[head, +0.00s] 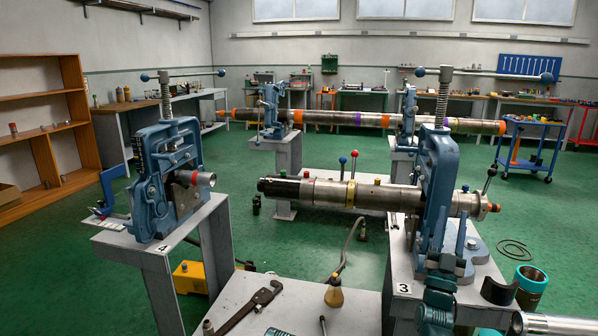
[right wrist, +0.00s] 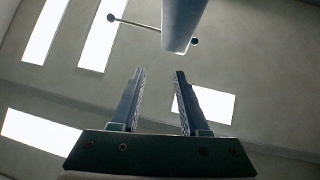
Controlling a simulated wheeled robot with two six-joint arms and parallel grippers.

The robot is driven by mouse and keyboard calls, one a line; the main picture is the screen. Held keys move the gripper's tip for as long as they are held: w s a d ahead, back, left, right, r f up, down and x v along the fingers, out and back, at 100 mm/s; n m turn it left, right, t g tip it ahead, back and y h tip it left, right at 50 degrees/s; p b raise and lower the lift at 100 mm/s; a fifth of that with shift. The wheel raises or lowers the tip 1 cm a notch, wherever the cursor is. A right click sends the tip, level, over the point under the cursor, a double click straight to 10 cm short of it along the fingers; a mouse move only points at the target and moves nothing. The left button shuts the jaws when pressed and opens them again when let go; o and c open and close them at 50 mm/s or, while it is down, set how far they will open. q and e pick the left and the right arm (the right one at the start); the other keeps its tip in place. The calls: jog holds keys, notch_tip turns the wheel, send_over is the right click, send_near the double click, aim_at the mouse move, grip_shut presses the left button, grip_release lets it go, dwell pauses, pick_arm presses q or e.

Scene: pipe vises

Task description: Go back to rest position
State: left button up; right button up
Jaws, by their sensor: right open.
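My right gripper (head: 450,222) points up in front of the blue right vise (head: 438,155) on the stand marked 3. Its two fingers are apart and empty, also in the right wrist view (right wrist: 160,72), where the ceiling and the vise's screw handle (right wrist: 135,23) show above them. A steel pipe (head: 385,197) passes through that vise, its black end (head: 280,188) reaching left. The blue left vise (head: 168,170) on the stand marked 4 has a short red-ringed tube end (head: 202,179) at its jaws. My left gripper is not in view.
A low grey platform (head: 262,290) between the stands bears a pipe wrench (head: 245,308) and an oil can (head: 334,293). A second long pipe (head: 350,119) lies in vises behind. Green floor is clear at the left.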

jog(key=w+a+f+n+g+y, duration=0.45)
jog(key=w+a+f+y, duration=0.35)
jog(key=a+f+y, duration=0.25)
jog(key=a+f+n+g+y, duration=0.3)
jog(key=a+f+g, duration=0.2)
jog(key=a+f, duration=0.55)
jog(key=s+a+f+n+g, duration=0.1)
jog(key=s+a+f+g, duration=0.25)
jog(key=f, duration=0.25)
jog(key=s+a+f+n+g, duration=0.1)
jog(key=s+a+f+g, duration=0.15)
jog(key=s+f, duration=0.3)
jog(key=s+a+f+g+h, duration=0.1)
jog(key=s+f+g, duration=0.3)
jog(key=s, duration=0.5)
jog(key=s+a+f+g+h, duration=0.1)
jog(key=s+f+g, duration=0.1)
jog(key=s+g, duration=0.45)
notch_tip(320, 180, up, 27)
jog(key=s+t+p, duration=0.1)
jog(key=s+p, duration=0.1)
jog(key=p, duration=2.5)
jog(key=shift+s+d+n, duration=0.2)
jog(key=shift+n, duration=0.25)
